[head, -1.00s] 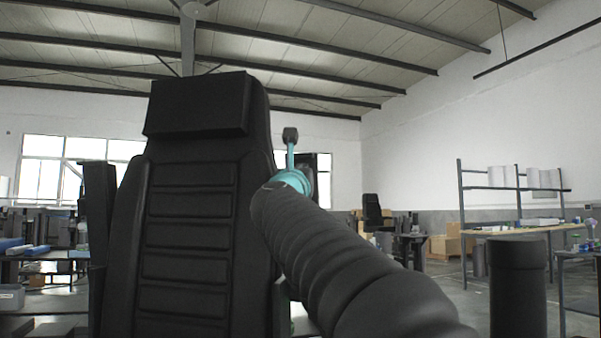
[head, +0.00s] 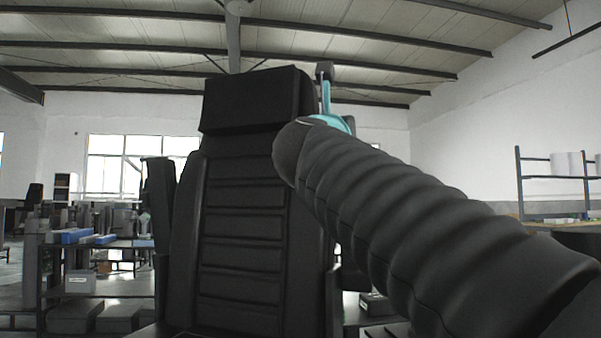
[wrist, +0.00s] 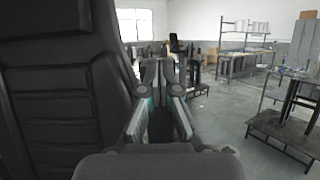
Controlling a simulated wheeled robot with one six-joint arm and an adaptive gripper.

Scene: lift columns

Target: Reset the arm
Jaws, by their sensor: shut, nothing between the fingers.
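My gripper (wrist: 158,72) shows in the wrist view, its grey and teal fingers pointing away from the camera. The fingertips are together with nothing held between them. In the head view my dark ribbed arm reaches from the lower right to the upper middle, with a teal part at its far end. I cannot make out the fingers there. A tall black chair (head: 243,225) with a headrest stands behind the arm. In the wrist view the chair (wrist: 65,105) fills the left side, close beside my gripper.
A workbench with shelves (wrist: 240,55) stands at the back, and a dark metal table (wrist: 290,125) is at right. Open grey floor (wrist: 220,120) lies between the chair and that table. Benches with boxes (head: 90,285) stand left in the head view.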

